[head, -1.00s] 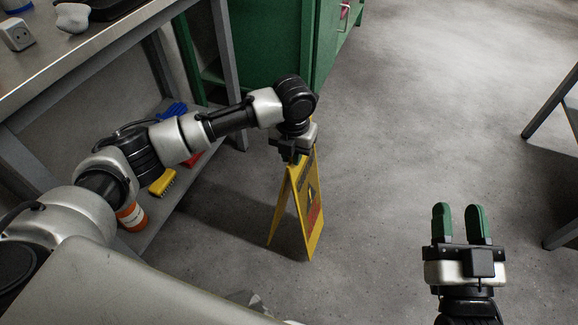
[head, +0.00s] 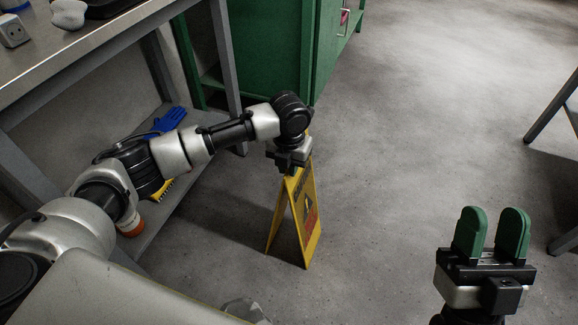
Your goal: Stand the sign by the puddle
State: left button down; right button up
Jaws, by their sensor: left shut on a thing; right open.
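A yellow folding floor sign (head: 308,217) with dark and red markings stands upright in an A shape at the middle of the head view. My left gripper (head: 290,170) points down and is shut on the top of the sign. Its fingertips are mostly hidden by the wrist. The sign's feet are at or very near the floor; I cannot tell whether they touch. My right gripper (head: 492,234) is open and empty at the lower right, with green fingertips pointing away from me. I cannot make out a puddle.
A workbench (head: 95,62) with a lower shelf (head: 165,212) stands at the left, holding a blue glove (head: 168,121), a yellow brush and an orange-white container (head: 131,225). A green cabinet (head: 262,45) stands behind. Another table's leg (head: 552,102) shows at right. The central floor (head: 410,130) looks clear.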

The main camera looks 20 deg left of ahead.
pick_arm(q)
jog(key=shift+r, duration=0.1)
jog(key=c, duration=1.5)
grip_release()
jog(key=o, duration=0.4)
